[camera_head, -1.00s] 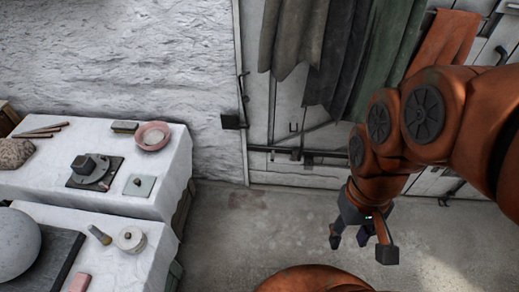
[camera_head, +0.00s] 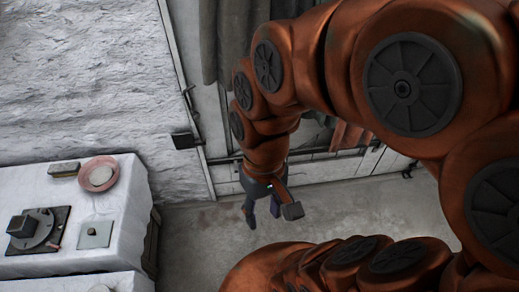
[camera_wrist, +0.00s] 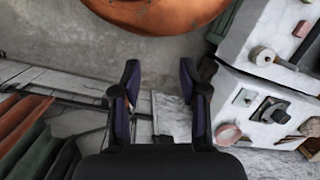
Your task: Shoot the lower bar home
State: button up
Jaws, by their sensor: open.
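The lower bar (camera_head: 224,160) is a dark, thin horizontal bar low on the pale door behind my arm. Only a short left stretch shows clearly in the head view; my arm hides much of the rest, so I cannot tell how far it is shot. My gripper (camera_head: 270,212) hangs pointing down in front of the door, over the floor, and appears lower in the picture than the bar. It is open and empty. In the wrist view, my gripper (camera_wrist: 158,80) has its two fingers spread with nothing between them.
Dark cloths (camera_head: 226,40) hang on the door. Bare floor (camera_head: 190,240) lies between table and door.

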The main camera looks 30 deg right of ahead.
jog(key=w+a+f+m+y+b, duration=0.4)
jog(key=w+a+f+y+b, duration=0.3)
jog(key=w+a+f+b, duration=0.5)
jog(key=w+d+f+m+t+y+b, duration=0.3)
jog(key=w+f+m+b, duration=0.15)
jog(key=w+b, duration=0.3)
jog(key=w+d+f+m+t+y+b, duration=0.3)
jog(key=w+f+m+t+b, duration=0.1)
jog(key=w+f+b, duration=0.3)
jog(key=w+d+f+m+t+h+b, duration=0.2)
jog(key=w+d+f+m+t+b, duration=0.75)
jog(key=d, duration=0.75)
jog(key=w+d+f+m+t+h+b, duration=0.2)
jog(key=d+f+m+h+b, duration=0.3)
jog(key=d+f, duration=0.5)
jog(key=w+d+f+m+t+h+b, duration=0.15)
jog(key=d+f+m+h+b, duration=0.35)
jog(key=d+f, duration=0.55)
jog(key=shift+m+y, duration=0.6)
jog(key=shift+m, duration=0.1)
jog(key=shift+w+a+r+b, duration=0.1)
jog(key=shift+w+a+b, duration=0.15)
jog(key=shift+w, duration=1)
jog(key=shift+w+a+f+b, duration=0.1)
jog(key=shift+w+a+b, duration=0.2)
jog(key=shift+w, duration=1)
jog(key=shift+w+a+r+b, duration=0.1)
jog(key=shift+w+a+b, duration=0.15)
jog(key=shift+w, duration=1)
